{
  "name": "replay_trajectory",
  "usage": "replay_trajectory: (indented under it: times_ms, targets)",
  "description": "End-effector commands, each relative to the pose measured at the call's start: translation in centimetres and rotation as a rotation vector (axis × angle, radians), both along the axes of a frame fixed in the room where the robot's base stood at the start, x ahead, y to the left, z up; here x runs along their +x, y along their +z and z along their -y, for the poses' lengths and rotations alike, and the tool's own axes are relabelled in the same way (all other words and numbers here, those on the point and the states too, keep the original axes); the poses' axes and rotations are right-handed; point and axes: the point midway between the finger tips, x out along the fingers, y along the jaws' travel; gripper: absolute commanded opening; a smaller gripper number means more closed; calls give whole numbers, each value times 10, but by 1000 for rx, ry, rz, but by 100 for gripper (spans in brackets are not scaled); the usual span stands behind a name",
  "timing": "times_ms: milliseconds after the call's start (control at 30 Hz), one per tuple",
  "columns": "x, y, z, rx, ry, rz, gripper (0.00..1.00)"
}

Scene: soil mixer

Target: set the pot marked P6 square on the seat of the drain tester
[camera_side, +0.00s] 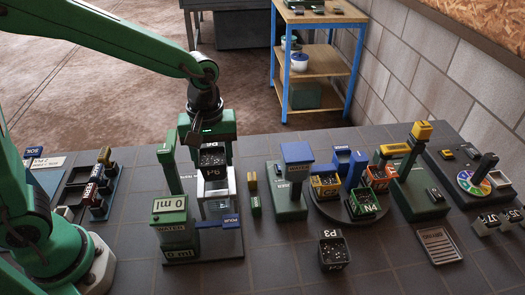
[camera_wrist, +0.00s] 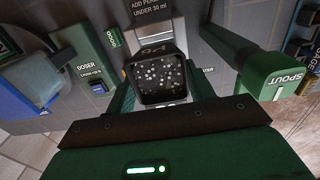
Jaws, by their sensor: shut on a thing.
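The black pot marked P6 (camera_side: 211,171), filled with dark soil and pale specks, is upright between my gripper's fingers; it also shows in the wrist view (camera_wrist: 160,72). My gripper (camera_side: 212,152) is shut on it from above, with one green finger on each side in the wrist view (camera_wrist: 161,92). The drain tester (camera_side: 229,245) has a pale metal stand below the pot, a green spout post and a green "0 ml" display. The pot is over the stand and looks roughly in line with it. I cannot tell whether its base touches the seat, which the pot hides.
The spout post (camera_side: 168,165) and the display block (camera_side: 174,222) stand close to the pot. The green doser with a blue top (camera_side: 297,155) is to the right, beside a turntable (camera_side: 350,212) with coloured pots. Pot P3 (camera_side: 333,253) stands on the table at front.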

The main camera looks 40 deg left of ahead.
Motion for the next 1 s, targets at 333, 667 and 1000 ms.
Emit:
replay_trajectory:
  times_ms: [333, 667, 1000]
  targets:
    - [0, -34, 0, 0, 0, -1, 31]
    - [0, -36, 0, 0, 0, 0, 31]
    - [0, -38, 0, 0, 0, 0, 75]
